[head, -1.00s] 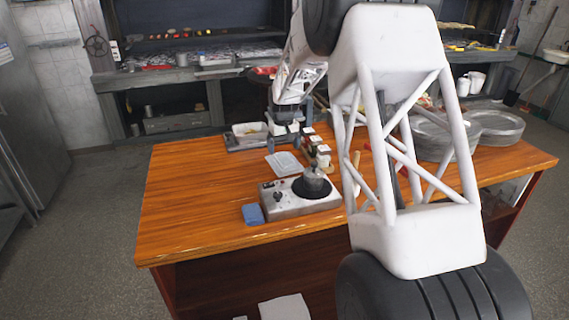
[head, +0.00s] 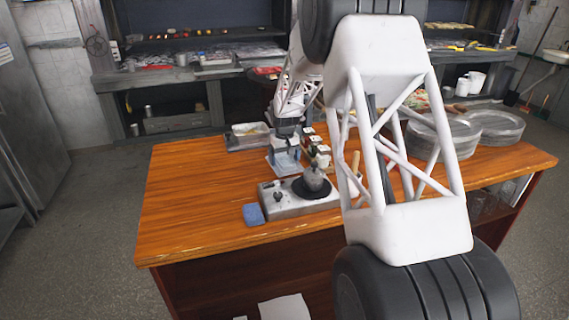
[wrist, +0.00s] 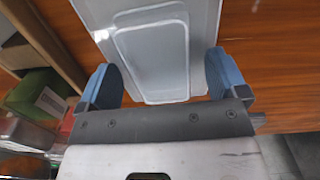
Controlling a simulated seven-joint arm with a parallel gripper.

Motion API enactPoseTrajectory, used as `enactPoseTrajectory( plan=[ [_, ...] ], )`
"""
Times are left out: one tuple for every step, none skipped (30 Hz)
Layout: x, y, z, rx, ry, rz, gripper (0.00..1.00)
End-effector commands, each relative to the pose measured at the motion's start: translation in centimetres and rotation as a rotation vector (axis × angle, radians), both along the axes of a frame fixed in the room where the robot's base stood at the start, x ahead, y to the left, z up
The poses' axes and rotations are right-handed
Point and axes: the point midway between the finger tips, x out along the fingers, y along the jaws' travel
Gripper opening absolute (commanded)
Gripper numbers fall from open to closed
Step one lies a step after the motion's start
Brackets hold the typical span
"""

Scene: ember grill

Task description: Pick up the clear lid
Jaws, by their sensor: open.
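The clear lid (wrist: 152,60) is a pale, see-through rectangle with rounded corners and a raised rim. It lies on the wooden table (head: 190,200). My gripper (wrist: 165,80) is open, with one blue fingertip on each side of the lid's near end in the wrist view. Nothing is visibly clamped, and I cannot tell whether the fingers touch the lid. In the head view my gripper (head: 285,168) is low over the lid's spot and hides most of it.
Several bottles (head: 318,150) stand close on the right. A food tray (head: 248,136) is behind. The table's left side is clear.

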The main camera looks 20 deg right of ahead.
Motion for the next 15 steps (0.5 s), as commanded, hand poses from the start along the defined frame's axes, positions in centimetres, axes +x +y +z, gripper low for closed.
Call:
enactPoseTrajectory(
  plan=[
    [0.0,0.0,0.01,0.0,0.0,0.0,0.92],
    [0.01,0.0,0.01,0.0,0.0,0.0,0.92],
    [0.01,0.0,0.01,0.0,0.0,0.0,0.92],
    [0.01,0.0,0.01,0.0,0.0,0.0,0.92],
    [0.01,0.0,0.02,0.0,0.0,0.0,0.92],
    [0.01,0.0,0.02,0.0,0.0,0.0,0.92],
    [0.01,0.0,0.02,0.0,0.0,0.0,0.92],
    [0.01,0.0,0.02,0.0,0.0,0.0,0.92],
    [0.01,0.0,0.02,0.0,0.0,0.0,0.92],
    [0.01,0.0,0.02,0.0,0.0,0.0,0.92],
    [0.01,0.0,0.02,0.0,0.0,0.0,0.92],
    [0.01,0.0,0.02,0.0,0.0,0.0,0.92],
    [0.01,0.0,0.02,0.0,0.0,0.0,0.9],
    [0.01,0.0,0.02,0.0,0.0,0.0,0.85],
    [0.01,0.0,0.02,0.0,0.0,0.0,0.79]
  ],
)
